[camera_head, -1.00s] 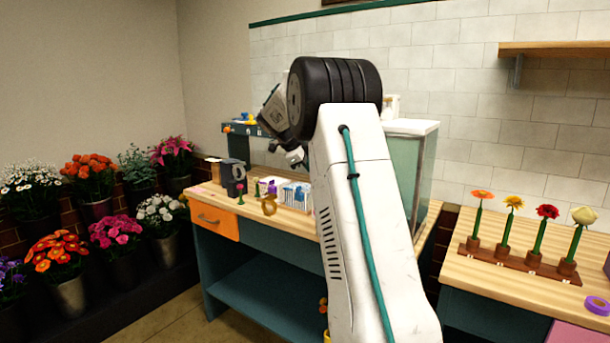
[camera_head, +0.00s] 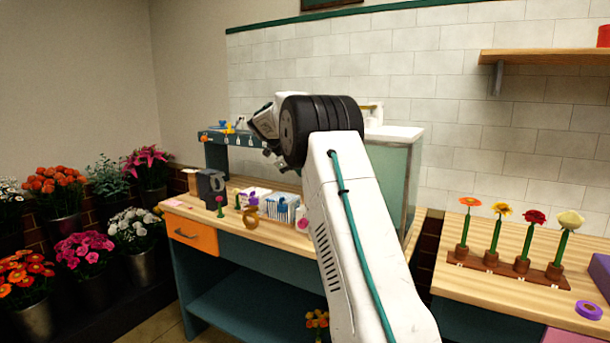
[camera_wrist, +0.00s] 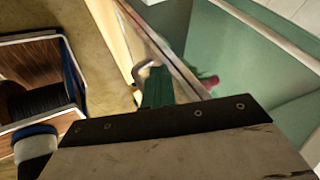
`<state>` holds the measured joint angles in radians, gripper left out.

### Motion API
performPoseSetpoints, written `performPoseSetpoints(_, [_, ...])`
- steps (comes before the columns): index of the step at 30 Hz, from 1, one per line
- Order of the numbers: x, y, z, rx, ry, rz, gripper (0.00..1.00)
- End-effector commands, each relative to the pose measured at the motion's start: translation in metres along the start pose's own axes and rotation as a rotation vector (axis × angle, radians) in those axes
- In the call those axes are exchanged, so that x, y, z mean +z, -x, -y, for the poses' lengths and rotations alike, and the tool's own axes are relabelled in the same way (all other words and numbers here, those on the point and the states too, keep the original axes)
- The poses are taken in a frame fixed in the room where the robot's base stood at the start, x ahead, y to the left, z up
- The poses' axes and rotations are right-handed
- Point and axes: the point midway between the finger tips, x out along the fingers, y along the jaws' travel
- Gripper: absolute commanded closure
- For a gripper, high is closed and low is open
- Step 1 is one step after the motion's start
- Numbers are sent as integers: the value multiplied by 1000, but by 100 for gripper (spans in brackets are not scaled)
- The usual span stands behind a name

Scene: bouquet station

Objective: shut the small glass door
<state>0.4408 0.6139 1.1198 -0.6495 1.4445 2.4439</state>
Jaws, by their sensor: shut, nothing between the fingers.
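The glass cabinet (camera_head: 388,175), with greenish glass sides and a white top, stands on the wooden bench behind my arm. My arm covers its left part, so the door is not clear in the head view. In the wrist view, a pale green pane (camera_wrist: 240,50) and a slanting thin edge, perhaps the glass door's, lie just beyond my gripper (camera_wrist: 157,88). A small grey curved piece, perhaps a handle, shows beside the fingers. My gripper is shut and empty; I cannot tell whether it touches the door. In the head view, its fingers are mostly hidden.
Several flowers stand in a holder (camera_head: 510,262) on the right table. Flower buckets fill the left side.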

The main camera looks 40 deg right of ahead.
Motion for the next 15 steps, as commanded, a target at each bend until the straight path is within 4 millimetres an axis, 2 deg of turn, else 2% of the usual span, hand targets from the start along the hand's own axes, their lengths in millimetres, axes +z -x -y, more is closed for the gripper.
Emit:
performPoseSetpoints(1, [-1, 1, 6, -18, -6, 8, 100])
performPoseSetpoints(5, [-2, 4, 2, -18, -7, 8, 100])
performPoseSetpoints(11, [-3, 17, -25, -8, -7, 2, 100])
performPoseSetpoints(12, [-4, 20, -32, -5, -7, 0, 100])
performPoseSetpoints(15, [-3, 43, -31, -5, -10, 2, 100])
